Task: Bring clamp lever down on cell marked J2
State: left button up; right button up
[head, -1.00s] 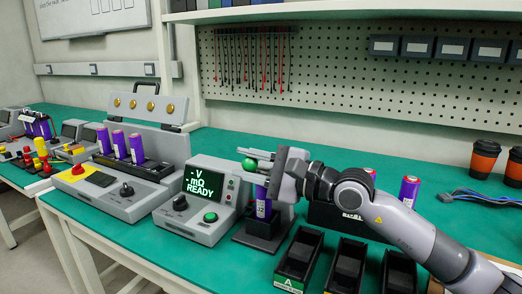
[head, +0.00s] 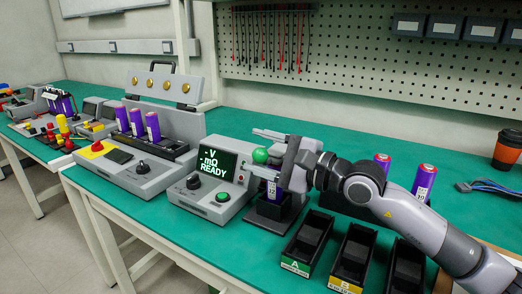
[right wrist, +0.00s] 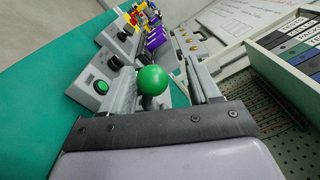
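The purple cell marked J2 (head: 272,188) stands upright in a dark holder (head: 272,214) beside the grey meter. The green ball knob of the clamp lever (head: 260,155) is above the cell; the knob (right wrist: 152,80) also shows in the right wrist view. My right gripper (head: 264,151) is open, its fingers apart on either side of the knob. In the right wrist view gaps show between the knob and both fingers. The gripper hides the top of the cell and most of the lever. My left gripper is not in view.
The meter (head: 212,182) reading READY stands left of the holder. Bins A (head: 295,267) and others sit in front. Two purple cells (head: 424,183) stand in a rack behind my right arm. A tester (head: 135,178) with several cells is further left.

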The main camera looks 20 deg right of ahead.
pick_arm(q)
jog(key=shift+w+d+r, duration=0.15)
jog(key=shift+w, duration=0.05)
pick_arm(e)
jog(key=shift+o, duration=0.2)
jog(key=shift+s+r, duration=0.1)
jog(key=shift+r, duration=0.05)
pick_arm(q)
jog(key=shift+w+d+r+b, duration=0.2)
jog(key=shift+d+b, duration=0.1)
jog(key=shift+b, duration=0.2)
pick_arm(e)
jog(key=v, duration=0.7)
